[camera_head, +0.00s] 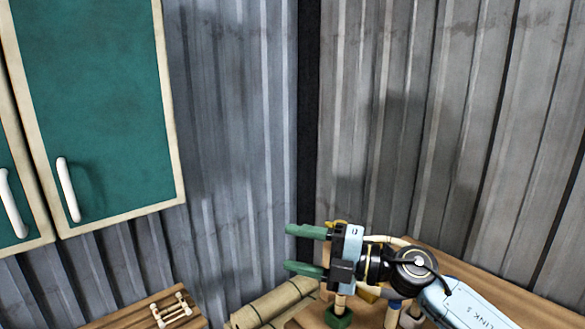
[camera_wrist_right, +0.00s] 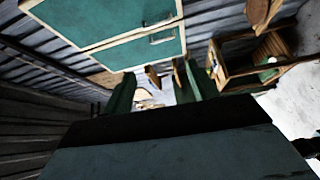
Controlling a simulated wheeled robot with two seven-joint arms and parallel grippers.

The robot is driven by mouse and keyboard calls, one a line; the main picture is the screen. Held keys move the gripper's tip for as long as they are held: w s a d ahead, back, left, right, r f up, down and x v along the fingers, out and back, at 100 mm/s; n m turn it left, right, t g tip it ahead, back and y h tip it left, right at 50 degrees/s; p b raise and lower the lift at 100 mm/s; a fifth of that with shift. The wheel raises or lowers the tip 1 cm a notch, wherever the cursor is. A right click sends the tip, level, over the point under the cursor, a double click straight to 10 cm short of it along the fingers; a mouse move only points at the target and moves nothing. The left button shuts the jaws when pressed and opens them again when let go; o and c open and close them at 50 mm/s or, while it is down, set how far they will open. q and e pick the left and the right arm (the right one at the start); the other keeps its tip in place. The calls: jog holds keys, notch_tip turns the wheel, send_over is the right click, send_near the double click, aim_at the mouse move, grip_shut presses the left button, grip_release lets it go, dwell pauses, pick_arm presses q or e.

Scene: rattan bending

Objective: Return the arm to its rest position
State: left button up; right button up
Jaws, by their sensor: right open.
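My right gripper (camera_head: 290,249) is at the lower middle of the head view, raised in front of the corrugated wall and above the wooden table. Its two green fingers point left and stand apart, with nothing between them. In the right wrist view the green fingers of the right gripper (camera_wrist_right: 160,92) are also apart and empty. My right arm comes in from the lower right of the head view. My left gripper is not in view.
A green wall cabinet (camera_head: 95,110) hangs at the left. Below it is a wooden surface (camera_head: 110,318) with a small pale rack (camera_head: 172,309). Bamboo-like rolls (camera_head: 270,302) lie left of the wooden table (camera_head: 490,300). A green-based post (camera_head: 338,317) stands beneath my right gripper.

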jog(key=s+d+f+m+t+h, duration=0.2)
jog(key=d+f+m+t+h, duration=0.5)
jog(key=m, duration=0.6)
jog(key=s+d+f+m+t+h, duration=0.3)
jog(key=d+f+m+t+h, duration=0.15)
jog(key=d+m+h, duration=0.7)
jog(key=s+d+f+m+g, duration=0.1)
jog(key=s+f+m+g, duration=0.1)
jog(key=s+f+g, duration=0.5)
jog(key=s+f+m+g+y, duration=0.1)
jog(key=s+f+m+g, duration=0.15)
jog(key=s, duration=0.75)
jog(key=s+d+f+m+g, duration=0.1)
jog(key=s+f+g, duration=0.4)
jog(key=s, duration=0.4)
notch_tip(320, 180, down, 31)
jog(key=s+b, duration=0.1)
jog(key=b, duration=0.5)
jog(key=s+d+f+g+b, duration=0.1)
jog(key=s+d+f+b, duration=0.2)
jog(key=s+f, duration=1.3)
notch_tip(320, 180, down, 4)
jog(key=shift+s+r+b, duration=0.15)
jog(key=shift+s+b, duration=0.2)
jog(key=shift+b, duration=0.3)
